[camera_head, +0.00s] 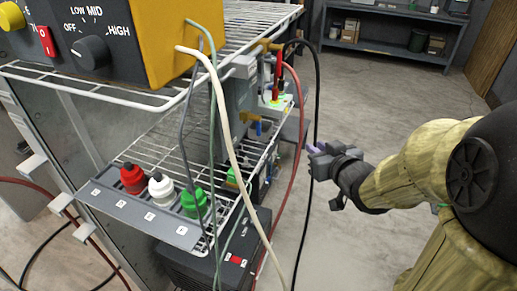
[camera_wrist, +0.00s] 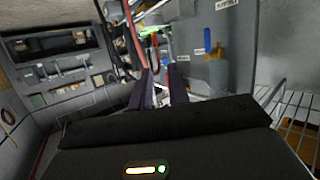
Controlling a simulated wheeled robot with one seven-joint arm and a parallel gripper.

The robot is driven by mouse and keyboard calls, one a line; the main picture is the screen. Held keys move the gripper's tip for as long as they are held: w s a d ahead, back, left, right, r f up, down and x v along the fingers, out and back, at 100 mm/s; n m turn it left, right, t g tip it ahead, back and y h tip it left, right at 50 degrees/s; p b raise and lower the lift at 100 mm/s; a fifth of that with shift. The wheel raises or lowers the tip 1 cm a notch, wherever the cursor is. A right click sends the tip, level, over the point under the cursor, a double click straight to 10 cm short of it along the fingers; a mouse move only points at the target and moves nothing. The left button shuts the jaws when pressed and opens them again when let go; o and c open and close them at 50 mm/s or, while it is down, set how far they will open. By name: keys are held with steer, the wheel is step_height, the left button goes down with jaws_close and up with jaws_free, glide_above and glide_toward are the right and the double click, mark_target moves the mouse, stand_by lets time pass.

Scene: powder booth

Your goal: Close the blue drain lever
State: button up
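The blue drain lever (camera_head: 258,129) hangs below a brass valve (camera_head: 250,116) on the grey box beside the wire rack. In the wrist view the blue lever (camera_wrist: 207,39) stands out lengthwise from the brass fitting (camera_wrist: 216,53) on a grey panel, right of my fingers. My gripper (camera_head: 314,150) is in the air to the right of the rack, apart from the lever. In the wrist view my gripper's two dark fingers (camera_wrist: 162,77) are parted, with nothing seen between them.
Red, black, white and green hoses hang around the rack; the red hose (camera_head: 302,125) and black hose (camera_head: 316,90) pass close to my gripper. A lower shelf (camera_head: 150,222) holds red, white and green bottles. A red lever (camera_head: 277,75) stands above. Floor at right is open.

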steer(key=a+f+n+y+b, duration=0.1)
steer(key=y+b, duration=0.1)
steer(key=s+a+f+n+y+b, duration=0.1)
steer(key=a+y+b, duration=0.1)
steer(key=b, duration=0.1)
steer(key=a+f+n+y+b, duration=0.1)
steer(key=y+b, duration=0.1)
steer(key=shift+s+a+f+t, duration=0.1)
steer(key=shift+s+a+t, duration=0.25)
steer(key=shift+s+t, duration=0.05)
steer(key=shift+w, duration=0.1)
steer(key=p+x, duration=0.2)
steer(key=p, duration=0.5)
steer(key=shift+w+a, duration=0.1)
steer(key=shift+w+a+p, duration=0.1)
steer(key=shift+w+p, duration=0.05)
steer(key=shift+p, duration=0.65)
